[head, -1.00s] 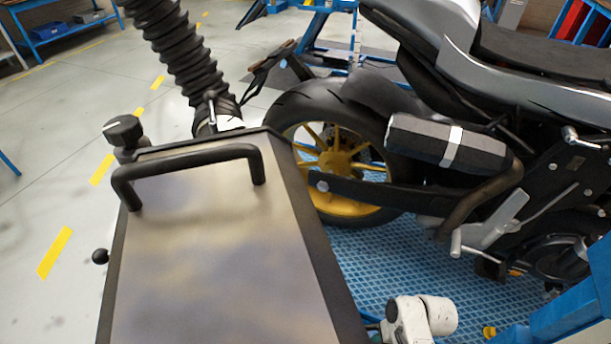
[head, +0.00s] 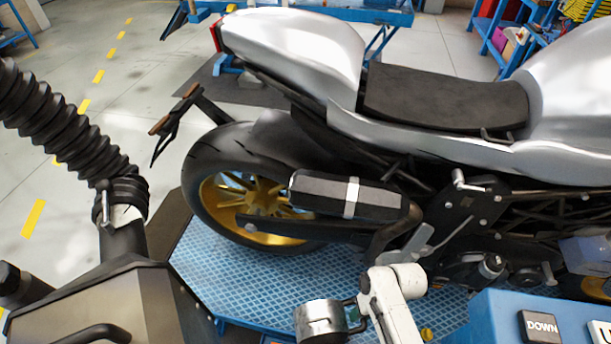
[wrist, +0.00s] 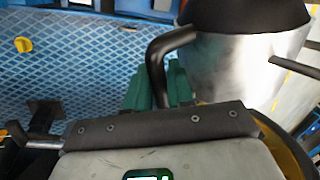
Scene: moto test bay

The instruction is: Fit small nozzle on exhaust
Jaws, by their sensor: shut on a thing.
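The small nozzle (wrist: 235,70) is a silver metal body with a black collar, on the right of the wrist view. My gripper (wrist: 160,92) has green fingers, shut on the nozzle's bent black handle (wrist: 172,45). In the head view, a scuffed metal cylinder with a black bar beside my white arm, at the bottom edge, looks like the same nozzle (head: 318,322); my fingers are hidden there. The exhaust (head: 325,192) is a dark silencer with a light band, on the motorcycle's near side by the rear wheel. The nozzle is apart from it, lower in the picture.
The motorcycle (head: 440,130) stands on a blue patterned platform (head: 225,285). A metal-topped cabinet (head: 95,310) with a ribbed black hose (head: 65,120) is at left. A blue control box with a DOWN button (head: 540,326) is at lower right. Open floor lies at upper left.

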